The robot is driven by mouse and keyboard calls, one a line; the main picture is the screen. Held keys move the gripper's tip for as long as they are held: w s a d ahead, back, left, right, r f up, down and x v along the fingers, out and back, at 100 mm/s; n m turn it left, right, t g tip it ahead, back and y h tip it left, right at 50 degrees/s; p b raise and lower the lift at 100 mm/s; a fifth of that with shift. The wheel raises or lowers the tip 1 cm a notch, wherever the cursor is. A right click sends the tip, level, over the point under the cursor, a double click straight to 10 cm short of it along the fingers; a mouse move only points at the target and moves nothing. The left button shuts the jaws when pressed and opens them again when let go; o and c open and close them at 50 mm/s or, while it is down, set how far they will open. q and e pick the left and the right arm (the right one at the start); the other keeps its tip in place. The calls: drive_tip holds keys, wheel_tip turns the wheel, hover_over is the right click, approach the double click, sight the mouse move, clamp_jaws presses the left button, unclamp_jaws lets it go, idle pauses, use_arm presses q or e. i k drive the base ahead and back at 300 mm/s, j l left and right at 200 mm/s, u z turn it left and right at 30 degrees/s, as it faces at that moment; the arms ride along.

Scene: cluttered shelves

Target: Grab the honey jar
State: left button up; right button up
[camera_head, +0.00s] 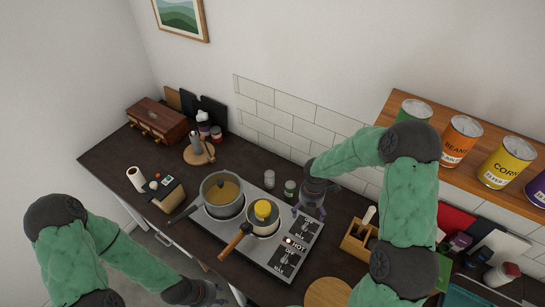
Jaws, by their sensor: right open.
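I cannot tell for sure which thing is the honey jar. Small jars stand behind the stove: a pale one (269,179) and one with a green label or lid (290,189). A yellow-topped object (263,210) sits in or on the small pot (262,226). My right gripper (308,211) points down at the stove's back right corner, just right of the green jar and apart from it. It is open; what lies between its fingers is unclear. My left gripper (208,293) is low in front of the counter, away from the jars; its fingers are too dark to read.
The stove (255,252) carries a large pot (222,194) and the small pot, whose wooden handle points forward. A wooden holder (358,238) stands right of my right gripper. A wooden shelf (437,126) with several cans hangs at right. The tiled wall (300,130) is close behind.

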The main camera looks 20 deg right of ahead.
sight(262, 208)
drive_tip(key=k, duration=1)
